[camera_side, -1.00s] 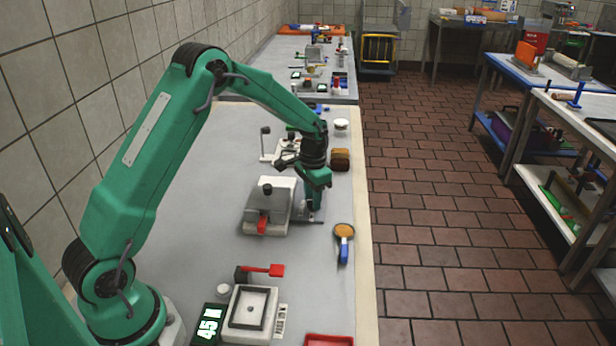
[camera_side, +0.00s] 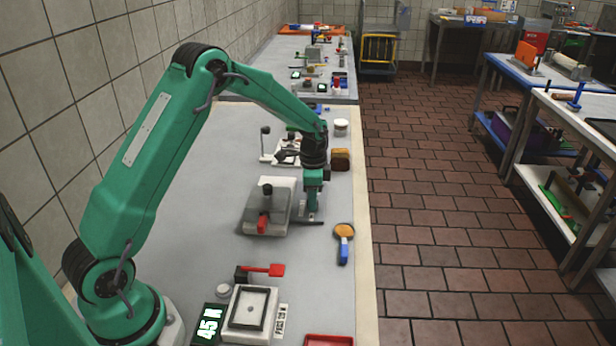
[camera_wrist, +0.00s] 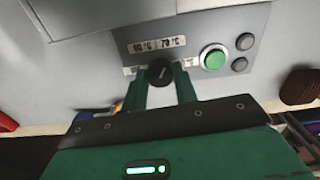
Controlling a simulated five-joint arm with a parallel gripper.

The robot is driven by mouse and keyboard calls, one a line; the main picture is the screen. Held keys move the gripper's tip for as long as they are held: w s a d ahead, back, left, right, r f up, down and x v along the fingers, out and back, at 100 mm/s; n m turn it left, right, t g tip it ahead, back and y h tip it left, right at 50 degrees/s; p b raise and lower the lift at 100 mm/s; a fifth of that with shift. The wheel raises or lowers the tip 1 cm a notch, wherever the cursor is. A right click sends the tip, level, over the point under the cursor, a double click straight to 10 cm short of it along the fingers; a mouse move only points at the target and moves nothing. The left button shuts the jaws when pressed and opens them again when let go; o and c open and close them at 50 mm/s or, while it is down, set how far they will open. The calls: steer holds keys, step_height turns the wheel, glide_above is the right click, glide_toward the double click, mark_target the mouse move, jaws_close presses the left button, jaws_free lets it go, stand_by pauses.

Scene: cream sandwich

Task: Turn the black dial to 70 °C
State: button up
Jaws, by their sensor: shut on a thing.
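The small round black dial (camera_wrist: 160,71) sits on a light grey panel in the wrist view, below a label strip (camera_wrist: 157,45) reading what looks like 60 °C on the left and 70 °C on the right. A pale mark on the dial seems to tilt up and to the right, towards the 70 °C side. My gripper (camera_wrist: 161,82) is shut on the dial, one green finger on each side. In the side view my gripper (camera_side: 309,214) is low beside the grey-white machine (camera_side: 282,195), on its right; the dial is hidden there.
A green button (camera_wrist: 213,58) and two dark grey buttons (camera_wrist: 242,53) lie right of the dial. The machine has a red handle (camera_side: 262,221). The worktop in front is partly clear.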

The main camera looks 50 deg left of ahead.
steer(key=o, duration=1)
steer(key=shift+c, duration=0.2)
steer(key=shift+r, duration=0.15)
step_height(320, 180, up, 7)
steer(key=shift+f, duration=0.1)
steer(key=shift+r, duration=0.4)
